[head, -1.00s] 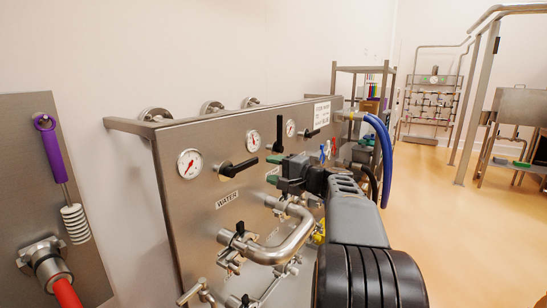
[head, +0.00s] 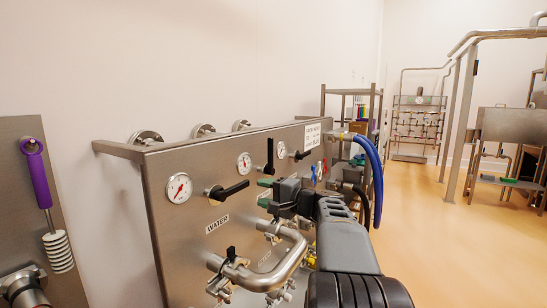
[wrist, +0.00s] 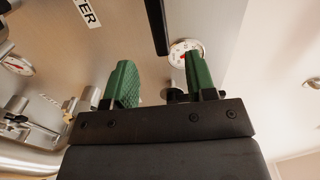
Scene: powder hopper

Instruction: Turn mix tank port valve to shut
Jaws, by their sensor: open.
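The steel valve panel (head: 190,240) carries black lever handles. One black handle (head: 269,155) points upright beside the second gauge, just above and behind my gripper. Its label is hidden, so I cannot read whether it is the mix tank port valve. My gripper (head: 265,192) has green fingers, parted and in front of the panel. In the wrist view my gripper (wrist: 158,60) is open, and a dark part (wrist: 178,95) shows between the fingers; contact cannot be told. The WATER valve handle (head: 229,190) lies roughly level; it also shows in the wrist view (wrist: 157,25).
Bent steel pipework (head: 270,268) stands out from the panel below my gripper. A blue hose (head: 376,170) leaves the panel's far end. A purple-handled brush (head: 42,190) hangs at left. Open floor (head: 440,240) lies to the right.

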